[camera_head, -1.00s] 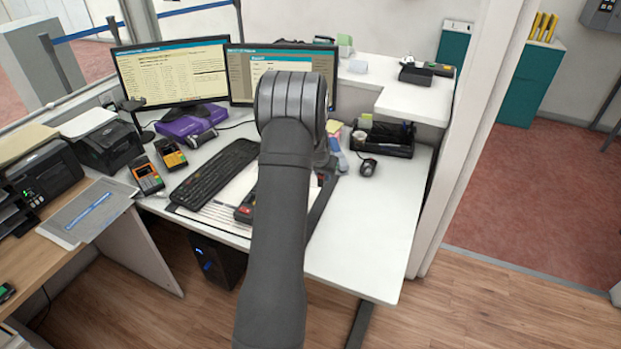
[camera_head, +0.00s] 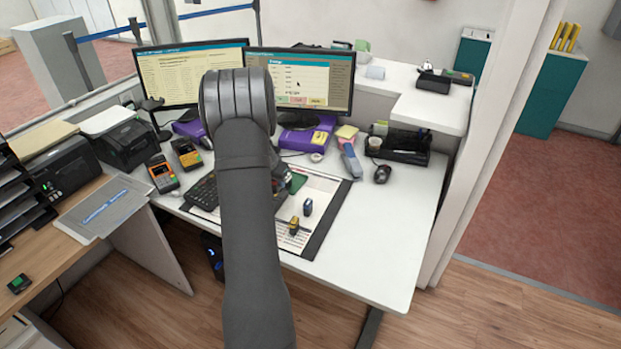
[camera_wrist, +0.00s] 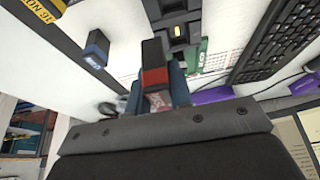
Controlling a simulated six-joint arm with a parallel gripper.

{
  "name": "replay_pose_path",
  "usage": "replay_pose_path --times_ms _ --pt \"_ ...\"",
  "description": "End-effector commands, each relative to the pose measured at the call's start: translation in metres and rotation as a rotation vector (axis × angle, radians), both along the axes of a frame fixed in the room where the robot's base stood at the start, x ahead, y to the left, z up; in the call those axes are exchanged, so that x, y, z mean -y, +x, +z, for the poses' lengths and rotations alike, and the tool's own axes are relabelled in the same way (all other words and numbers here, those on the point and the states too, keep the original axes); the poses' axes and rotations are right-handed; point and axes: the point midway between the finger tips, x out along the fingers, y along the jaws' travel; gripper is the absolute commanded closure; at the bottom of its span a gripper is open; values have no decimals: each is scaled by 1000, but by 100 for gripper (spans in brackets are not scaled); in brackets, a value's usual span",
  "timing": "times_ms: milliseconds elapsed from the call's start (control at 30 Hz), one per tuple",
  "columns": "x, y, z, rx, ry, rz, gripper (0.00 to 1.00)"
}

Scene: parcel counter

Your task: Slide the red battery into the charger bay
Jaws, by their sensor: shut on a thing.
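The red battery (camera_wrist: 154,76), black on top with a red band, is between the fingers of my gripper (camera_wrist: 159,90) in the wrist view. The gripper is shut on it. The dark charger (camera_wrist: 176,18), with a lit yellow spot in its bay, lies just beyond the battery's far end. They look close, and I cannot tell whether they touch. In the head view my arm hides the red battery and most or all of the charger.
A blue battery (camera_head: 307,207) and a yellow battery (camera_head: 293,226) stand on the desk mat (camera_head: 318,237), right of my arm. A keyboard (camera_head: 203,192) lies left of it. Monitors (camera_head: 195,75) stand behind. The white desk at right (camera_head: 390,240) is clear.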

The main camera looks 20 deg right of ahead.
Motion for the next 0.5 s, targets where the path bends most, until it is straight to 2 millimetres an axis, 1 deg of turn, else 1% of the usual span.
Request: replay_pose_path --times_ms 33,100,200,367,500 --pt "-13 3 -1 1 -2 6 100" --pt "-25 5 -1 3 -3 4 100" --pt "-35 6 -2 5 -5 3 100" --pt "-37 7 -6 6 -5 0 100" --pt "-37 7 -14 5 -5 1 100"
